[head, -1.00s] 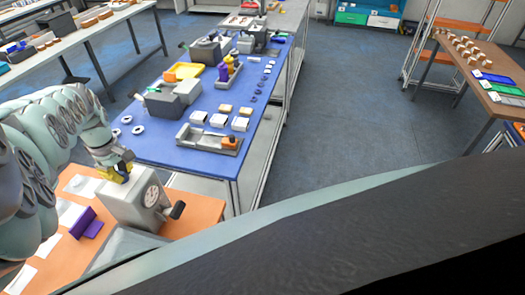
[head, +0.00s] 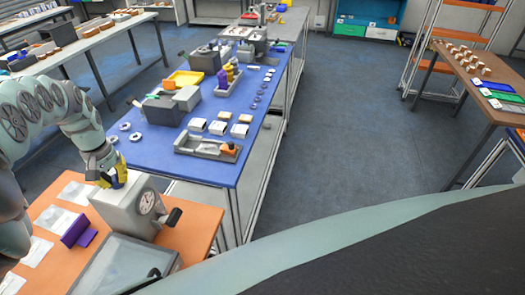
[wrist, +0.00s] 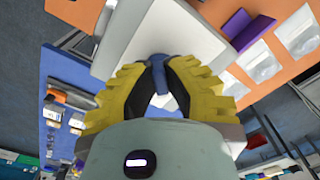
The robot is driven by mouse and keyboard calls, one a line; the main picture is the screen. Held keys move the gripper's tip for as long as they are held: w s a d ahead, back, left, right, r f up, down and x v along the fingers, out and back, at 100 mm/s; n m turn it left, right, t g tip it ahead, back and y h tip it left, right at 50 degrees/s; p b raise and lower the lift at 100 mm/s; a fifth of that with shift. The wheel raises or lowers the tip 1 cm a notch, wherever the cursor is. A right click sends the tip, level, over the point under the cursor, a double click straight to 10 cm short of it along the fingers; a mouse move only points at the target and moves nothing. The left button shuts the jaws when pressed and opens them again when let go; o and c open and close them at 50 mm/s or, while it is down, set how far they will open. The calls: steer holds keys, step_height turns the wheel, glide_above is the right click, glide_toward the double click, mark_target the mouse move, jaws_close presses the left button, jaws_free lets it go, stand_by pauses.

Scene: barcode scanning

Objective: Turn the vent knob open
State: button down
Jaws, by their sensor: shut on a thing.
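A grey box-shaped device (head: 118,212) stands on the orange table, with a round dial (head: 146,202) on its front and a black handle (head: 173,217) at its right. My gripper (head: 114,182), with yellow fingers, is at the top of this device. In the wrist view, my gripper (wrist: 161,72) is shut on a small blue knob (wrist: 161,62) beside the device's pale casing (wrist: 180,38). The fingers hide part of the knob. Its turn angle cannot be told. In the head view the fingers cover the knob.
A purple stand (head: 78,230) and white sheets lie left of the device on the orange table (head: 204,238). A grey-framed panel (head: 125,264) is in front of it. A blue bench (head: 157,150) with trays and small boxes stands behind. Open floor (head: 330,150) lies to the right.

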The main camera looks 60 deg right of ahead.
steer(key=m+b, duration=0.1)
steer(key=m, duration=0.1)
steer(key=m+b, duration=0.1)
steer(key=m, duration=0.2)
steer(key=shift+w+a+f+b, duration=0.1)
steer(key=shift+w+f+b, duration=0.1)
steer(key=shift+b, duration=0.2)
steer(key=shift+r+m+b, duration=0.15)
steer(key=shift+m+b, duration=0.55)
steer(key=shift+m, duration=1.1)
steer(key=c, duration=1)
jaws_free()
steer(key=shift+r, duration=0.1)
step_height(320, 180, up, 12)
steer(key=shift+f, duration=0.1)
